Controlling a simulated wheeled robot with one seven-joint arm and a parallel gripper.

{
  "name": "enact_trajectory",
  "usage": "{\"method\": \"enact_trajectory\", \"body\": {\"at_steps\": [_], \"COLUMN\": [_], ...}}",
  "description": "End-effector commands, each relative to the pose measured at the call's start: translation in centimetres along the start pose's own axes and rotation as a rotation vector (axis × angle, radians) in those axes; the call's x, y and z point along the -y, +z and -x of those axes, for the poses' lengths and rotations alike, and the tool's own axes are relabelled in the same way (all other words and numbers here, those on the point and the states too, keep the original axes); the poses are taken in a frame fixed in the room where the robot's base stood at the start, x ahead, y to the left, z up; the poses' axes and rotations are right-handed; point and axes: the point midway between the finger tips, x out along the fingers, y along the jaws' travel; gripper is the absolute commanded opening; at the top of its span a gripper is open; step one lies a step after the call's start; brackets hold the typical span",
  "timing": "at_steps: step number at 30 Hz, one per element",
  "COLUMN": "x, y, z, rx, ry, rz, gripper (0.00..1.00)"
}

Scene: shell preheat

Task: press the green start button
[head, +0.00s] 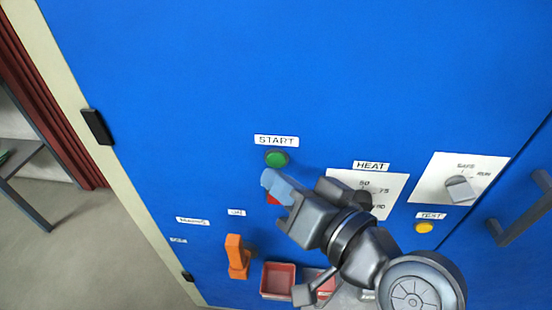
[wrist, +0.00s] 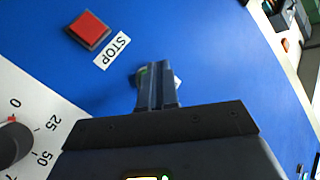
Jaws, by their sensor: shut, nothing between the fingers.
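The green start button (head: 277,158) sits on the blue panel, just under the white START label (head: 276,141) in the head view. My gripper (head: 272,181) is shut and empty, its tips just below the button in the head view. I cannot tell from the head view whether they touch the panel. In the wrist view my shut fingers (wrist: 157,85) point at the panel, and a small bit of green and a white label edge show behind their tips. Most of the button is hidden there by the fingers.
A red square stop button (wrist: 88,30) with a STOP label (wrist: 112,50) is close to my fingers. The HEAT dial plate (head: 395,188), a SAFE/RUN switch (head: 459,189), a yellow TEST button (head: 424,227), an orange handle (head: 237,258) and a red bin (head: 278,280) are nearby.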

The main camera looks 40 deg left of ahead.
Motion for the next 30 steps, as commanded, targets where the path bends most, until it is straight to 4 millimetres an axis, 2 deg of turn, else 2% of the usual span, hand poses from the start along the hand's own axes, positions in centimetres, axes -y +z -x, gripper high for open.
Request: {"method": "enact_trajectory", "body": {"at_steps": [30], "x": [-0.43], "y": [-0.45], "z": [-0.59], "rx": [0.0], "ry": [0.0], "rz": [0.0], "gripper": [0.0]}}
